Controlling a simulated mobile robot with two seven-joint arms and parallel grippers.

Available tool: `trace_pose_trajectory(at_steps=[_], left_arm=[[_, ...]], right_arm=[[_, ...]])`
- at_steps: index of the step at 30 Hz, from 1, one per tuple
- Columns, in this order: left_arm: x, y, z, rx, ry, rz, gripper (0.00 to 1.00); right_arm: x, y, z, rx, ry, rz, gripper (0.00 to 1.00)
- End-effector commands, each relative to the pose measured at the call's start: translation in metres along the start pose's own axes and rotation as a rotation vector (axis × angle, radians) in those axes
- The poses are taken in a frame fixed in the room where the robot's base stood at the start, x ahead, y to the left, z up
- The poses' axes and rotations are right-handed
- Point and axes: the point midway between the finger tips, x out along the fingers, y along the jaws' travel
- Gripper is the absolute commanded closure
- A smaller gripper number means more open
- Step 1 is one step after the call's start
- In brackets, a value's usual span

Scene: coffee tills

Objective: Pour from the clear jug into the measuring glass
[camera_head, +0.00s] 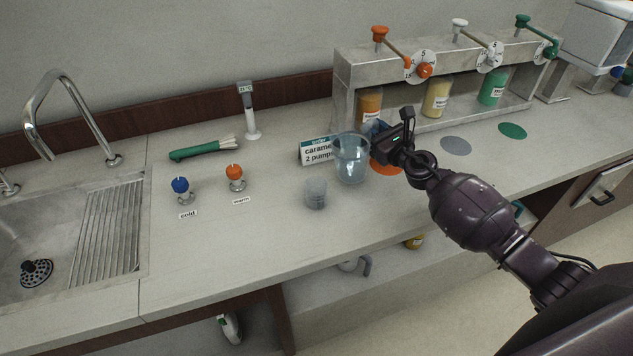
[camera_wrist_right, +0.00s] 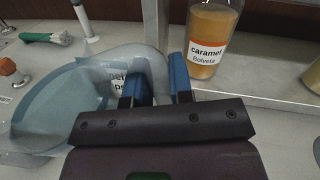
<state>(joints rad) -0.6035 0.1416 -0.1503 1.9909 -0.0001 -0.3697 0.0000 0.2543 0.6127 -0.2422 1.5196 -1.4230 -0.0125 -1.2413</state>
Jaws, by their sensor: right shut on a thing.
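The clear jug (camera_head: 351,160) is upright on or just above the counter, in front of the pump rack. My right gripper (camera_head: 376,128) is at its right side, shut on the jug's handle. In the right wrist view the blue fingertips (camera_wrist_right: 160,80) close around the handle, and the jug (camera_wrist_right: 60,105) is to their left. The jug looks faintly bluish; I cannot tell how much liquid it holds. The small measuring glass (camera_head: 316,193) stands upright on the counter, in front and to the left of the jug, apart from it. My left gripper is out of view.
An order card (camera_head: 317,150) stands behind the jug. The steel rack (camera_head: 345,75) holds caramel (camera_head: 370,106) and other bottles. An orange disc (camera_head: 386,167) lies partly under my gripper. Orange (camera_head: 235,177) and blue (camera_head: 181,190) taps stand left, near the sink (camera_head: 60,235).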

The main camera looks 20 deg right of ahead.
Motion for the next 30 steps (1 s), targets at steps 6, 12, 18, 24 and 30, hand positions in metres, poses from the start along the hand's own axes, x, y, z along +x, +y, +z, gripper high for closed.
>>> trace_pose_trajectory(at_steps=[6, 12, 18, 24, 30], left_arm=[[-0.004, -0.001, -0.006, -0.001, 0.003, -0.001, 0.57], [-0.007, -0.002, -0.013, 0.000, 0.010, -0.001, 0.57], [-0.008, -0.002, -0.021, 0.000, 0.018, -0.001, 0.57], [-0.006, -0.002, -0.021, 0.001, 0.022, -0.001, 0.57], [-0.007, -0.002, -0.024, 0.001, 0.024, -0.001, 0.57]], right_arm=[[-0.002, 0.008, 0.018, -0.126, -0.030, -0.002, 1.00], [-0.004, 0.018, 0.029, -0.238, -0.052, -0.001, 1.00], [-0.006, 0.029, 0.039, -0.349, -0.074, -0.001, 1.00], [-0.005, 0.029, 0.036, -0.343, -0.071, -0.001, 1.00], [-0.006, 0.033, 0.040, -0.377, -0.079, -0.001, 1.00]])
